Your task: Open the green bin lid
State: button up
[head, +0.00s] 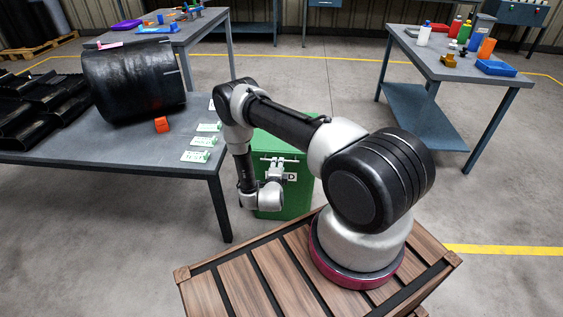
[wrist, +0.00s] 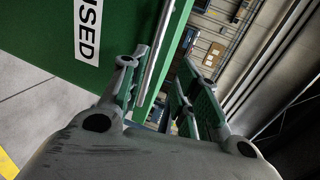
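The green bin (head: 302,198) stands on the floor beyond my base, partly hidden by my arm. Its lid (head: 285,147) looks shut, with a pale bar handle (head: 270,158) along the near upper edge. My gripper (head: 278,165) is at the bin's front, at the handle. In the wrist view, the green face of the bin (wrist: 35,35) carries a white label reading "USED" (wrist: 88,28). My gripper (wrist: 166,82) has its fingers apart there, and the metal handle bar (wrist: 155,62) shows between them, nearer the left finger. I cannot tell whether they touch.
A grey table (head: 150,158) with a large black roller (head: 133,82), an orange piece (head: 161,125) and several cards stands left of the bin. Another table (head: 440,72) with bottles and a blue tray (head: 496,68) stands at the right. The floor between the bin and the right table is clear.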

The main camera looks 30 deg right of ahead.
jog(key=x, duration=0.4)
jog(key=s+d+f+x, duration=0.1)
jog(key=x, duration=0.2)
jog(key=shift+w, duration=0.1)
grip_shut()
